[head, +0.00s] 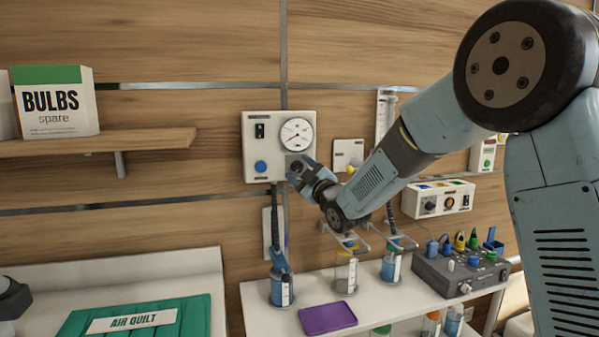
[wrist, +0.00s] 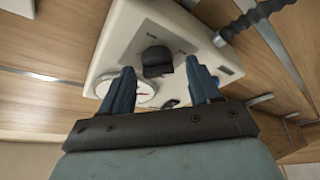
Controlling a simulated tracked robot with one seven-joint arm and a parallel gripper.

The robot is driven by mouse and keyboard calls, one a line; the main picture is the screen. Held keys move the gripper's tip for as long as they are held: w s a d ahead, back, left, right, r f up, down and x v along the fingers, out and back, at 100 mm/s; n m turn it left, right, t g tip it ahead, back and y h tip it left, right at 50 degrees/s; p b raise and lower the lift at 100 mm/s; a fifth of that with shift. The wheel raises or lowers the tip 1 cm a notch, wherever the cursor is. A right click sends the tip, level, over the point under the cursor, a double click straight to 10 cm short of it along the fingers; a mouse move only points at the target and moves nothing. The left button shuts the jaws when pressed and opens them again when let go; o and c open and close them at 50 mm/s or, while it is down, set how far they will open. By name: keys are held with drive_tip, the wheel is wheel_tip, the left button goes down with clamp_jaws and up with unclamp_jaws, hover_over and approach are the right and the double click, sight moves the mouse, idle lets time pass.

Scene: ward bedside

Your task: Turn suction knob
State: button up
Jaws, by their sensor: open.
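The suction unit is a white wall box (head: 255,145) with a round gauge (head: 297,134), a black switch and a blue button. In the wrist view, its dark round knob (wrist: 157,58) stands out from the panel (wrist: 120,45), beside the gauge (wrist: 140,93). My gripper (head: 298,170) is at the lower right of the box in the head view and hides much of the knob there. In the wrist view my gripper (wrist: 160,68) is open, with blue fingers on either side of the knob. Gaps show between knob and fingers; I cannot tell the exact depth.
A dark ribbed hose (wrist: 255,18) runs beside the box. Below, a white shelf (head: 255,318) holds jars, a purple tray (head: 327,318) and a grey control box (head: 460,275). A bulbs carton (head: 55,105) is on the left shelf. A green air quilt (head: 185,320) lies lower left.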

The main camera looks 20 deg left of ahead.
drive_tip(key=c, duration=1)
drive_tip(key=shift+s+a, duration=0.1)
drive_tip(key=shift+f+m, duration=0.1)
drive_tip(key=shift+m, duration=0.2)
